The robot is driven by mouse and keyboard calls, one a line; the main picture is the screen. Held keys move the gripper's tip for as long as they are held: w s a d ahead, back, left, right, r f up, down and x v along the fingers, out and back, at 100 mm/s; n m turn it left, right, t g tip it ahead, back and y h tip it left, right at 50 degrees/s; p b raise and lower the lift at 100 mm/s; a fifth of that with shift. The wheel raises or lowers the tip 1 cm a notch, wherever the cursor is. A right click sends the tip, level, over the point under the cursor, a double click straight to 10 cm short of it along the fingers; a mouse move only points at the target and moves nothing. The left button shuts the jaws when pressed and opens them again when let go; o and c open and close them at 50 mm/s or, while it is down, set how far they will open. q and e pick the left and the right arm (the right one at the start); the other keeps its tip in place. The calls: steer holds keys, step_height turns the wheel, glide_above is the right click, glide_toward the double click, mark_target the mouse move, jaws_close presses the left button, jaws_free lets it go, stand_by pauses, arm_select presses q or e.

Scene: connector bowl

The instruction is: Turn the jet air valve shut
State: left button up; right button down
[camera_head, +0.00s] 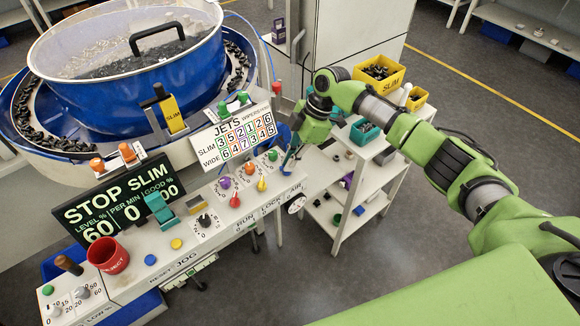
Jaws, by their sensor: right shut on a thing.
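My right gripper (291,158) is at the right end of the white control panel (215,205), close to the printed word AIR. It is shut on the jet air valve's handle, a small blue part seen only in pieces between and beside the fingers. My green wrist hides most of the valve, so the handle's angle cannot be told. A blue air hose (262,45) runs down from the bowl side toward this end. My left gripper is not in view.
The panel carries coloured knobs, a red cup (108,255) and a STOP SLIM display (118,205). A JETS board (238,133) stands just left of my gripper. The blue feeder bowl (130,75) is behind. A white shelf cart (350,180) with bins stands close right.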

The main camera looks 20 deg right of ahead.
steer(key=n+g+b, duration=0.1)
steer(key=n+b, duration=0.1)
steer(key=n+g+b, duration=0.1)
steer(key=n+b, duration=0.1)
steer(key=n, duration=0.1)
steer(key=n+b, duration=0.2)
steer(key=shift+w+a+f+g+h+b, duration=0.2)
steer(key=shift+w+g+h+b, duration=0.1)
steer(key=shift+w+g+b, duration=0.1)
steer(key=n+h+b, duration=0.1)
steer(key=n+b, duration=0.1)
steer(key=n, duration=0.1)
steer(key=shift+r+n+g+b, duration=0.1)
steer(key=shift+n+g+b, duration=0.2)
steer(key=shift+n+g, duration=0.1)
steer(key=shift+a+r+n+h+b, duration=0.1)
steer(key=shift+n+h+b, duration=0.4)
steer(key=shift+n, duration=0.6)
steer(key=c, duration=2.2)
jaws_free()
steer(key=shift+g, duration=0.3)
steer(key=shift+r, duration=5)
